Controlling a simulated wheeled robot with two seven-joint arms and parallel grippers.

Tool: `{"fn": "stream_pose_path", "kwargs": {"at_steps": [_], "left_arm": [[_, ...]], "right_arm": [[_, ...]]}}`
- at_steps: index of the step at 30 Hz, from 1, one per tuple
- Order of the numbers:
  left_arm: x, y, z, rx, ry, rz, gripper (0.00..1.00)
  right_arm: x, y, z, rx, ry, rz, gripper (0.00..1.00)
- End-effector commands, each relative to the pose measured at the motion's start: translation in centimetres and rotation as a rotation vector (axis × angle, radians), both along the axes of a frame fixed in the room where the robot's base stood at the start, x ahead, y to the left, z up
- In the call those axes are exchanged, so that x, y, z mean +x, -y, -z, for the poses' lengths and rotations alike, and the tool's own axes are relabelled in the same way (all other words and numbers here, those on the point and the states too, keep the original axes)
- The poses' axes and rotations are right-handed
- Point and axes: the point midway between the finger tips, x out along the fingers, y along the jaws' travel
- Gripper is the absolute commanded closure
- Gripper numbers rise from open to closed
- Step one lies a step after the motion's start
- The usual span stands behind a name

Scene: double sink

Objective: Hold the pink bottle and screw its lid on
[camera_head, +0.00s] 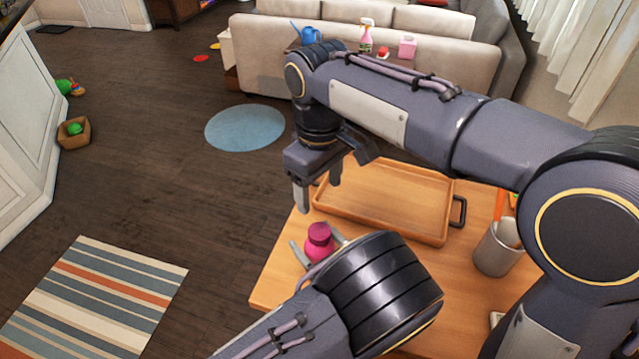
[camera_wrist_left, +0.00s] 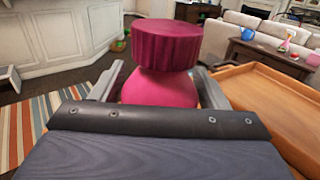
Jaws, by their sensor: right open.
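The pink bottle (camera_head: 319,250) stands at the near left part of the wooden table. Its darker, ribbed lid (camera_head: 319,231) sits on top. In the left wrist view the lid (camera_wrist_left: 167,44) is above the rounded bottle body (camera_wrist_left: 158,90), and I cannot tell how tightly it is seated. My left gripper (camera_head: 318,248) has one finger on each side of the bottle body and appears closed on it; the wrist hides the lower part. My right gripper (camera_head: 318,190) is open and empty, pointing down above and slightly behind the lid, apart from it.
A wooden tray (camera_head: 385,205) with dark handles lies behind the bottle. A grey utensil cup (camera_head: 497,252) stands at the right of the table (camera_head: 275,275). The table's left edge is close to the bottle. Open floor lies to the left.

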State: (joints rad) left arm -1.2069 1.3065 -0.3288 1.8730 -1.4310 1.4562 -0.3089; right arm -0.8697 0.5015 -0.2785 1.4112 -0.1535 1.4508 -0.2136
Motion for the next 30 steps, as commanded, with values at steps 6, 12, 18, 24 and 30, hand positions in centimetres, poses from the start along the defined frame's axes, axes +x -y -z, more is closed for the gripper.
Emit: {"fn": "stream_pose_path", "kwargs": {"at_steps": [6,12,18,24,30], "left_arm": [[0.0,0.0,0.0,0.0,0.0,0.0,0.16],[-0.2,0.2,0.1,0.0,0.0,0.001,0.16],[-2.3,1.8,0.3,-0.002,0.001,0.005,0.16],[-5.0,3.7,0.2,-0.002,0.002,0.003,0.16],[-6.3,4.5,0.1,0.0,0.0,0.0,0.16]], "right_arm": [[0.0,0.0,0.0,0.0,0.0,0.0,0.35],[0.0,0.0,0.1,0.0,0.0,0.0,0.35],[0.0,0.0,1.1,0.0,0.0,0.0,0.35],[0.0,0.0,2.0,0.0,0.0,0.0,0.35],[0.0,0.0,2.2,0.0,0.0,0.0,0.35]]}}
